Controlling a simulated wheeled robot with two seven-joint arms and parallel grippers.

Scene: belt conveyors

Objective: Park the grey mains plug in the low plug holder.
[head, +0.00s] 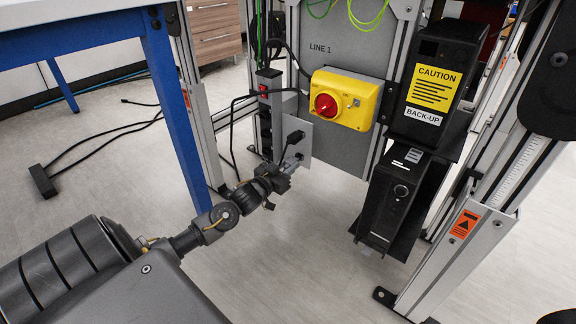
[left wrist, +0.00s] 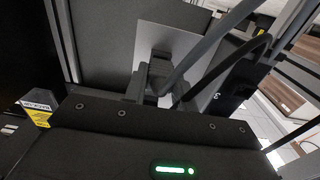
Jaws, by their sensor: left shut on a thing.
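My left gripper (head: 293,163) reaches in from the left, close in front of a light grey plate (head: 307,130) low on the machine frame. It is shut on the grey mains plug, which is small and mostly hidden by the fingers in the head view. In the left wrist view the plug (left wrist: 158,72) shows dark against the plate (left wrist: 182,42), with its cable bending up to the right. A small dark part (head: 295,137) shows on the plate just above the gripper; I cannot tell whether it is the holder. Contact between plug and plate cannot be told. My right gripper is not in view.
A black power strip (head: 265,115) with a red switch stands left of the plate, with loose black cables. A yellow box with a red knob (head: 326,104) is above right. Black back-up units (head: 394,198) stand right. A blue table leg (head: 181,115) is left.

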